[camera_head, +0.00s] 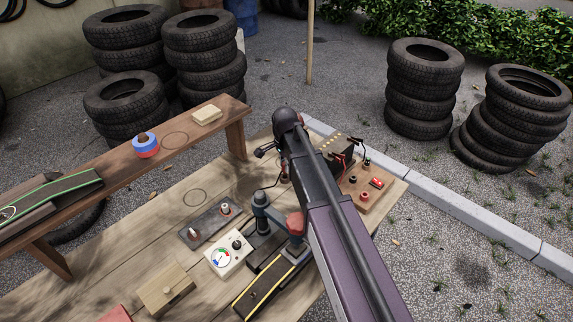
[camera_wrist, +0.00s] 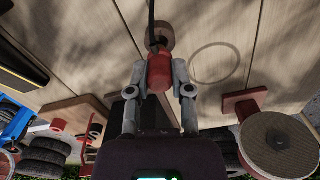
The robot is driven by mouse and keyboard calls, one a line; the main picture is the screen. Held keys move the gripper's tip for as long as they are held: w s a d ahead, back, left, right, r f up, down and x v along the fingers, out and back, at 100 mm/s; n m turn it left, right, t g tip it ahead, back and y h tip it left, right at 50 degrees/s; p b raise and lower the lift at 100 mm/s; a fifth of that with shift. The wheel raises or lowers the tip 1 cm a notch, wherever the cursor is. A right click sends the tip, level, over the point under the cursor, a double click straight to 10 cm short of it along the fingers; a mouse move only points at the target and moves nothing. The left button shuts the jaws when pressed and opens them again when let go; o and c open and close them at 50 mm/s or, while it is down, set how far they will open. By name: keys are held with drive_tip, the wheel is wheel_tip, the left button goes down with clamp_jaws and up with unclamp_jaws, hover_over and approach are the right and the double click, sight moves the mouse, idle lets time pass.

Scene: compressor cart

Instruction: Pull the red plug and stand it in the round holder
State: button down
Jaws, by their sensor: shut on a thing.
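In the wrist view the red plug (camera_wrist: 158,73) is between the two grey fingers of my gripper (camera_wrist: 159,68), which is shut on it. A dark cable or strap runs from the plug's far end toward the top edge. A round brown piece (camera_wrist: 166,32), which looks like the round holder, shows just beyond the plug. I cannot tell whether the plug touches it or is inside it. In the head view my arm hides the fingers and the plug.
In the head view a brown socket board (camera_head: 358,203) and a dark box with leads (camera_head: 340,148) lie right of my arm. A gauge box (camera_head: 229,254), a vice-like tool (camera_head: 262,215) and a two-post plate (camera_head: 207,225) are left. The table (camera_head: 150,239) has bare patches.

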drive_tip(key=shift+f+b, duration=0.7)
drive_tip(key=shift+f, duration=0.2)
drive_tip(key=shift+f+b, duration=0.55)
idle(1.6)
idle(0.4)
drive_tip(key=shift+c, duration=2.2)
unclamp_jaws()
drive_tip(key=shift+o, duration=0.2)
drive_tip(key=o, duration=0.4)
drive_tip(key=shift+r, duration=0.15)
drive_tip(key=shift+r+p, duration=3.35)
drive_tip(key=shift+p, duration=0.15)
